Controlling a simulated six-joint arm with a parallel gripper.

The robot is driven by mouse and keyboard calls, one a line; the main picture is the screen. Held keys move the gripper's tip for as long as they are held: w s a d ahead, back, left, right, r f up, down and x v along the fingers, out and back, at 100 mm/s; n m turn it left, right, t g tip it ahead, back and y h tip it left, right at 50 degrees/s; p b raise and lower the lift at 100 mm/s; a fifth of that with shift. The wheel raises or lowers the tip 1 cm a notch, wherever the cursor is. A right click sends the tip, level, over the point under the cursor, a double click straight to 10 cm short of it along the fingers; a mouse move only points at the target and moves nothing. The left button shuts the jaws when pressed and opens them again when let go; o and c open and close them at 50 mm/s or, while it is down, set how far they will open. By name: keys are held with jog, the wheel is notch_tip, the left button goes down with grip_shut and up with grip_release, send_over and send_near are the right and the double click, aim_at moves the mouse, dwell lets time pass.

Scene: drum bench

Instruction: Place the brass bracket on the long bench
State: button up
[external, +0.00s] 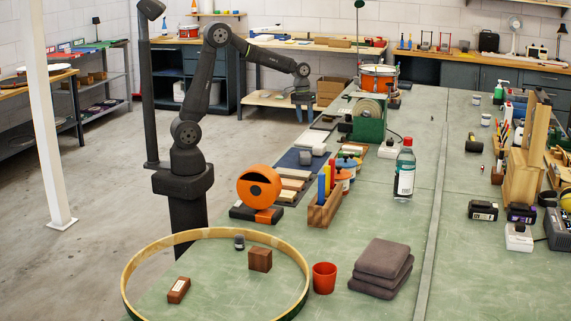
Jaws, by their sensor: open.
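The long bench (390,230) has a green top and runs from the front of the external view toward the back wall. My arm reaches to the right from its post, and my gripper (304,119) points down near the bench's far left edge, left of the red drum. The gripper is open; its fingers are small and dark here. I cannot make out a brass bracket anywhere in this view, and the space just under the gripper is too small to read.
A green grinder-like machine (369,120) and a red drum (379,78) stand near the gripper. An orange device (260,188), clear bottle (405,170), red cup (324,277), folded grey cloths (382,265) and large hoop (303,262) occupy the nearer bench. Bare top shows around the bottle.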

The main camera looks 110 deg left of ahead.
notch_tip(320, 180, down, 9)
jog(key=n, duration=0.1)
jog(key=n+g, duration=0.1)
jog(key=shift+f+n+g+h, duration=0.2)
jog(key=shift+n+g+h, duration=0.1)
jog(key=shift+n+h, duration=0.1)
jog(key=shift+w+f, duration=0.15)
jog(key=shift+f, duration=1.25)
jog(key=shift+w+f, duration=0.15)
jog(key=shift+f, duration=1.2)
grip_shut()
